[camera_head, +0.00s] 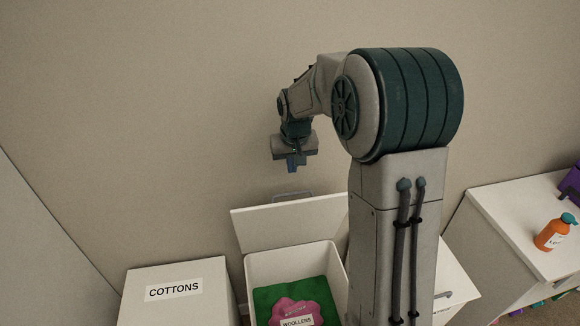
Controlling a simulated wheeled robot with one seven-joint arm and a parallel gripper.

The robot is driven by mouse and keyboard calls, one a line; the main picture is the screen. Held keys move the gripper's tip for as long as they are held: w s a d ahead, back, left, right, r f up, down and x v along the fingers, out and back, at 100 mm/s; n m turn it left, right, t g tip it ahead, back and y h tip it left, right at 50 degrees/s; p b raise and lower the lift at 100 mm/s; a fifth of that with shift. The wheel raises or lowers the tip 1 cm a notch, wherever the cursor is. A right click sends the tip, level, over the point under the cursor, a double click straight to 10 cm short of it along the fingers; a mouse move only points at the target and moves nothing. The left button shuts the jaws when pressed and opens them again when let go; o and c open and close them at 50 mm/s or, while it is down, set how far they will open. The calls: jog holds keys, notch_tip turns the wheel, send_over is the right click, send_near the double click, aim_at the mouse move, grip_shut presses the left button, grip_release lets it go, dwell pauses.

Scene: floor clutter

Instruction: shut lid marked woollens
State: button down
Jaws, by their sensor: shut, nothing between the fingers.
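The woollens box (253,272) is a white bin standing open below my arm. Its label reading WOOLLENS (297,322) shows at the bottom edge of the view. Its white lid (262,224) stands raised at the back, with a grey handle (291,197) on its upper edge. A green cloth (267,297) and a pink item (290,308) lie inside. My gripper (292,168) points down above the lid's upper edge, shut and empty. It appears apart from the lid. My arm hides the right part of the lid and box.
A closed white box marked COTTONS (175,292) stands to the left. A white cabinet (499,228) at the right holds an orange bottle (552,233) and a purple object (571,183). The wall is close behind.

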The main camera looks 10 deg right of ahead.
jog(key=p+x, duration=0.2)
jog(key=x, duration=0.7)
jog(key=shift+w+f, duration=0.3)
jog(key=shift+w, duration=0.2)
jog(key=shift+s+f, duration=0.1)
